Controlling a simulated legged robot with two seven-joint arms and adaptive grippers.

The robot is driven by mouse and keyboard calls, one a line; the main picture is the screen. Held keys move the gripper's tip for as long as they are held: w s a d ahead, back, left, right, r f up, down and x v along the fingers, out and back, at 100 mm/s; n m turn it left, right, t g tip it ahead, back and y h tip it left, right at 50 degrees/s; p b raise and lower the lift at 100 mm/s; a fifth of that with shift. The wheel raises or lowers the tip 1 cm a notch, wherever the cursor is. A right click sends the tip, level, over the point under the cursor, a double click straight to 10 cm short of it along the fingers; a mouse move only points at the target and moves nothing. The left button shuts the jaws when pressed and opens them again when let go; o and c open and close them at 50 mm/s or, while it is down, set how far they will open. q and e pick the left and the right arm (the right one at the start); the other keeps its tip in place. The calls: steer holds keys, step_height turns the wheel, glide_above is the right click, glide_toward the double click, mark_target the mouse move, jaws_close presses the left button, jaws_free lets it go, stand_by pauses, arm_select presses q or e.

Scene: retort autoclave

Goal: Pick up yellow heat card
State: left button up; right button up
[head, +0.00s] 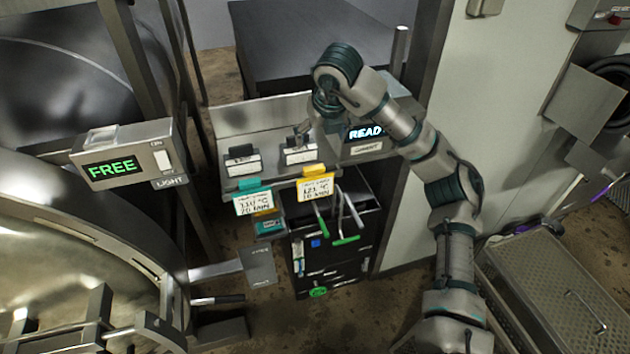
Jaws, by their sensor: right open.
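The yellow heat card (317,189) hangs at the front of a grey metal shelf, with a yellow top edge and a white face reading about 121 °C and 20 min. My right gripper (302,130) is above and behind the card, over the shelf near a small white-labelled block. It is open and apart from the card. The wrist partly hides its fingers. A similar teal card (253,203), reading about 110 °C, hangs to the left of the yellow one. My left gripper is out of view.
A box with a lit "READY" display (366,132) stands right of the gripper, partly behind my arm. A black tool holder (345,262) with green-handled tools sits below the cards. A "FREE" display box (112,168) and a large round metal vessel (60,270) are at left.

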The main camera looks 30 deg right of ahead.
steer(key=b, duration=0.1)
glide_above(315, 171)
steer(key=s+a, duration=0.1)
steer(key=s, duration=0.1)
step_height(315, 171, down, 10)
steer(key=x, duration=0.6)
steer(key=shift+s+d+p, duration=0.1)
steer(key=shift+d+p, duration=0.15)
steer(key=shift+p, duration=0.15)
steer(key=shift+s+a, duration=0.1)
steer(key=c, duration=1.2)
